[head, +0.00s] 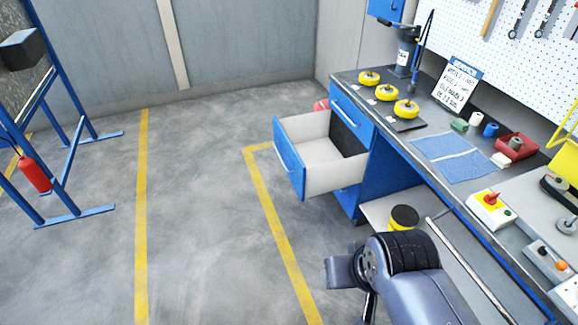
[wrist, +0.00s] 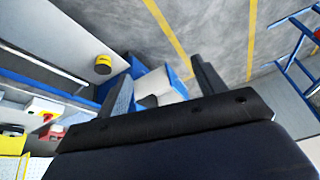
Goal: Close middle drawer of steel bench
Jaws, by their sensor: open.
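The steel bench (head: 440,190) runs along the right side of the head view. Its middle drawer (head: 289,158) is pulled well out, with its blue front and handle facing left and an empty pale inside. The blue drawer above it (head: 352,115) is shut. In the wrist view the open drawer (wrist: 162,84) shows small, between and beyond my fingers. My gripper (wrist: 162,86) is open and empty, apart from the drawer. In the head view my arm is in the lower middle, in front of the drawer; the fingers cannot be made out there.
A yellow-and-black round container (head: 404,217) sits on the bench's lower shelf. A blue rack with a red extinguisher (head: 35,173) stands far left. The floor left of the drawer is clear.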

